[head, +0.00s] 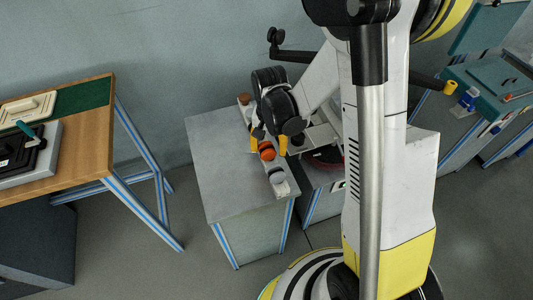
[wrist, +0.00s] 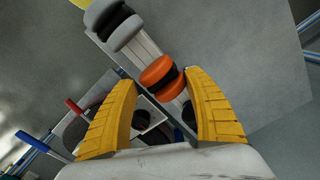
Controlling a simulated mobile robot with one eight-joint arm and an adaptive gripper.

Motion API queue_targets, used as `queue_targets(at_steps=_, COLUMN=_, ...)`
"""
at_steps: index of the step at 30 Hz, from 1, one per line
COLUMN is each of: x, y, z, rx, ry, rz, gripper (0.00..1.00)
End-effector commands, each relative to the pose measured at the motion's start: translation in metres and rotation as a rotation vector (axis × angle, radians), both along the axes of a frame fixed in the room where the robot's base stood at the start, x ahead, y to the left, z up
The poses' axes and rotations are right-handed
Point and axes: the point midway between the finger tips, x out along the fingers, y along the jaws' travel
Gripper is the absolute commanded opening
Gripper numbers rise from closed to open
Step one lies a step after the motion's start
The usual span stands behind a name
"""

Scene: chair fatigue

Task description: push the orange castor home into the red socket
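The orange castor (wrist: 158,70), with a dark band around its middle, sits on a pale rail along the edge of a grey table. It also shows in the head view (head: 267,151). My gripper (wrist: 160,78) is open, its two yellow fingers spread wide. The castor lies between the fingertips or just past them, closer to the right finger; I cannot tell whether that finger touches it. In the head view my gripper (head: 269,145) reaches down over the table's right edge. I cannot make out a red socket for certain in either view.
A grey-white castor (wrist: 112,22) stands on the same rail. The grey table top (head: 222,160) is bare left of the rail. Beside it, lower, is a dark red-rimmed round thing (head: 326,158). A wooden table (head: 85,130) stands at the left.

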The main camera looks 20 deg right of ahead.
Motion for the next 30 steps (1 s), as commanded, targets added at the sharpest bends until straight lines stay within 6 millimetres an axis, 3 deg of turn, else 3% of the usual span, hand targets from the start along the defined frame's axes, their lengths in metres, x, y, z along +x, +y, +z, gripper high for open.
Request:
queue_targets(at_steps=1, x=0.000, y=0.000, z=0.000, rx=0.000, ry=0.000, rz=0.000, gripper=0.48)
queue_targets(at_steps=3, x=0.000, y=0.000, z=0.000, rx=-0.001, ry=0.000, rz=0.000, gripper=0.27)
queue_targets(at_steps=14, x=-0.001, y=-0.001, z=0.002, rx=-0.001, ry=0.002, rz=-0.001, gripper=0.24)
queue_targets(at_steps=18, x=-0.001, y=-0.001, z=0.007, rx=-0.001, ry=0.002, rz=-0.001, gripper=0.10)
queue_targets(at_steps=30, x=-0.001, y=0.000, z=0.023, rx=-0.001, ry=0.003, rz=0.000, gripper=0.08)
